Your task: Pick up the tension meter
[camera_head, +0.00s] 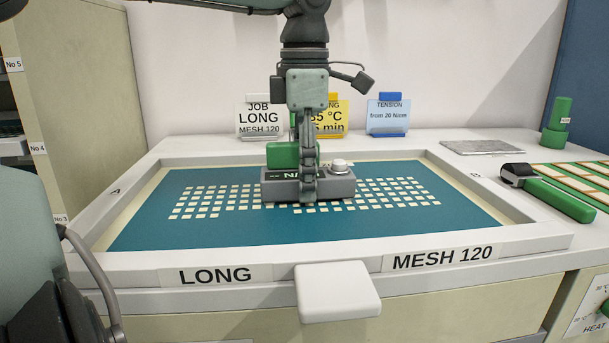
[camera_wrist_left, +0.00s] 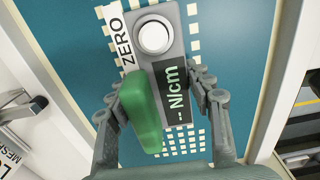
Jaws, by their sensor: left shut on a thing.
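The tension meter (camera_head: 279,190) is a grey box with a green handle, a white knob and a dark display. In the head view it is over the middle of the teal screen mesh (camera_head: 240,228); whether it touches the mesh is unclear. My left gripper (camera_head: 308,188) comes down over it from above and is shut on it, hiding part of its front. In the left wrist view the fingers of the gripper (camera_wrist_left: 156,82) lie on both sides of the meter (camera_wrist_left: 174,52), whose display reads "-- N/cm" beside the word ZERO. My right gripper is not in view.
A pale frame (camera_head: 330,258) marked LONG and MESH 120 surrounds the mesh. Upright cards stand behind, including a blue TENSION card (camera_head: 388,116). A green-handled tool (camera_head: 548,190) and a green cylinder (camera_head: 557,121) are at the right. A white block (camera_head: 337,292) juts from the front.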

